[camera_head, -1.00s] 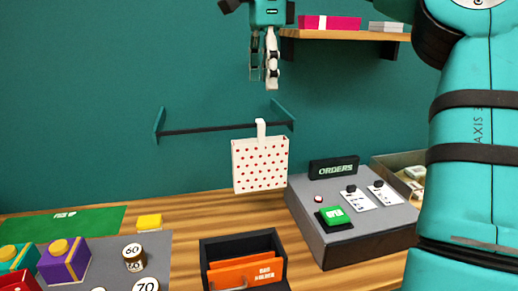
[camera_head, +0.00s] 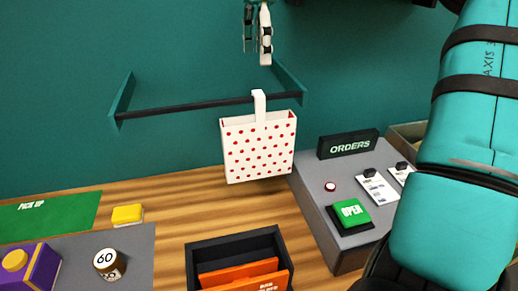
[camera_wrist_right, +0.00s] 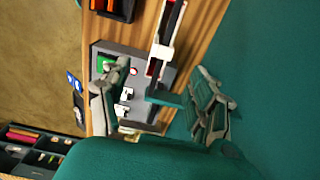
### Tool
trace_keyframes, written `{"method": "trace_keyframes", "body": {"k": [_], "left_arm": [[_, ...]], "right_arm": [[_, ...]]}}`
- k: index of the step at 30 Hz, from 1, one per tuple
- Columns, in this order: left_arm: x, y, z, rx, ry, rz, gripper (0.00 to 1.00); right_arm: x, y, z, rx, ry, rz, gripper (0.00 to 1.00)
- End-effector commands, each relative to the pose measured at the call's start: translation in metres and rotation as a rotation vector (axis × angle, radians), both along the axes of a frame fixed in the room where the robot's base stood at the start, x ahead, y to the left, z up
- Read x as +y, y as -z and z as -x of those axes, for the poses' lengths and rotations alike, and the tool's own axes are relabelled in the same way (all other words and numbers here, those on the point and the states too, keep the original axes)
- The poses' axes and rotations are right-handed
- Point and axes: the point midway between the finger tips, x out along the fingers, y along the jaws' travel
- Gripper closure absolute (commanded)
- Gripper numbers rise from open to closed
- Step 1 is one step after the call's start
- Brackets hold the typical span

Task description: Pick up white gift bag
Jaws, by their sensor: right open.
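The white gift bag (camera_head: 258,150) with red dots hangs upright by its white strap handle from a dark wall rail (camera_head: 180,107). My right gripper (camera_head: 257,58) is above the handle in the head view, pointing down, open and empty, with a small gap shown between fingertips and strap. In the right wrist view, the open fingers (camera_wrist_right: 157,75) spread to either side of a narrow white and red shape, which looks like the bag (camera_wrist_right: 168,40) seen edge-on. I cannot tell whether anything touches. My left gripper is not in view.
A grey console with an ORDERS sign (camera_head: 349,144) and a green OPEN button (camera_head: 350,213) stands right of the bag. A black box (camera_head: 237,245) with orange cards is below it. A yellow block (camera_head: 127,214) and green mat (camera_head: 50,215) lie left. My arm fills the right side.

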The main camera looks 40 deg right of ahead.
Motion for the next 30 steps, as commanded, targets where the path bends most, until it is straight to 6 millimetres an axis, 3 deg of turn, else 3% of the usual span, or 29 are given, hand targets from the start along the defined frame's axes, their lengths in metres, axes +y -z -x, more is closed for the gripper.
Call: {"method": "trace_keyframes", "body": {"k": [6, 11, 21, 30], "left_arm": [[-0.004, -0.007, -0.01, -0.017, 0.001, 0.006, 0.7], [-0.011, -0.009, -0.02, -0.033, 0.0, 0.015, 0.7], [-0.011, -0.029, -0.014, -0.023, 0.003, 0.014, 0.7], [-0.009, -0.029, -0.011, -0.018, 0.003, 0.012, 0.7]], "right_arm": [[0.0, 0.038, 0.0, 0.003, -0.001, -0.001, 0.38], [0.0, 0.048, 0.0, 0.001, 0.0, 0.0, 0.38], [0.002, 0.09, 0.0, 0.003, -0.001, -0.001, 0.38], [0.003, 0.101, -0.001, 0.0, 0.0, -0.001, 0.38]]}}
